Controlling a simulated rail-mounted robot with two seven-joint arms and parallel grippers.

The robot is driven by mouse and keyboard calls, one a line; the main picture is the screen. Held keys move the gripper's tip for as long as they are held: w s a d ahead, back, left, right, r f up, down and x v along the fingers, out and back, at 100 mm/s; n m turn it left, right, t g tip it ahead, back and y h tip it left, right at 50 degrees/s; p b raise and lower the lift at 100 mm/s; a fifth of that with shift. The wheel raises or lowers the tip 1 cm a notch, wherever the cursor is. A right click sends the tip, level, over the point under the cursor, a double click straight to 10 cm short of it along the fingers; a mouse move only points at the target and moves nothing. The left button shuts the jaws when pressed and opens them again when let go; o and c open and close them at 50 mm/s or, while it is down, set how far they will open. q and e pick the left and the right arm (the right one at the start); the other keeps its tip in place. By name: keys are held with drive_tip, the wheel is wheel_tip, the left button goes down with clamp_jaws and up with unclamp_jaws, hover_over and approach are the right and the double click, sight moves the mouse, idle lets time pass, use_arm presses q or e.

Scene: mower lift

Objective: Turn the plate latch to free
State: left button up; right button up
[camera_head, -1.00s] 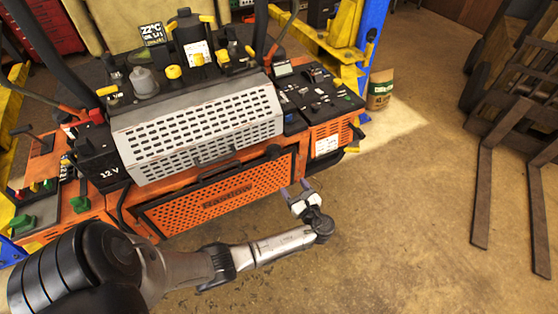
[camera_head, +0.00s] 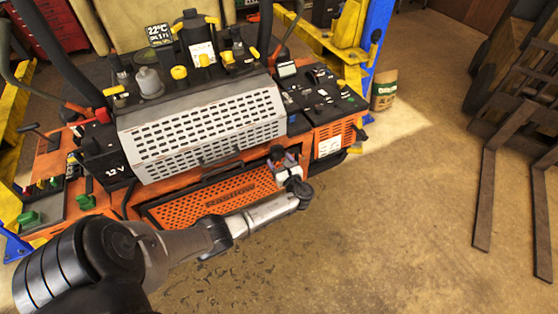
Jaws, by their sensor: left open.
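The orange perforated plate (camera_head: 215,196) with dark lettering is on the low front of the orange mower, below a pale slotted cover (camera_head: 205,132). A small black part (camera_head: 277,152), which looks like the plate latch, sits at the plate's upper right corner. My left gripper (camera_head: 281,161) is open, its fingers up at this black part and overlapping it in the head view. I cannot tell whether they touch it or stand around it, or which way the latch is turned. My right gripper is not in view.
A black 12 V box (camera_head: 103,162) is at the mower's left, and a black handle (camera_head: 222,170) sits above the plate. A blue and yellow lift post (camera_head: 368,40) stands behind right. Fork tines (camera_head: 487,200) lie far right. The floor between is clear.

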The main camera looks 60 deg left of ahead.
use_arm(q)
drive_tip(key=shift+a, duration=0.35)
drive_tip(key=c, duration=0.9)
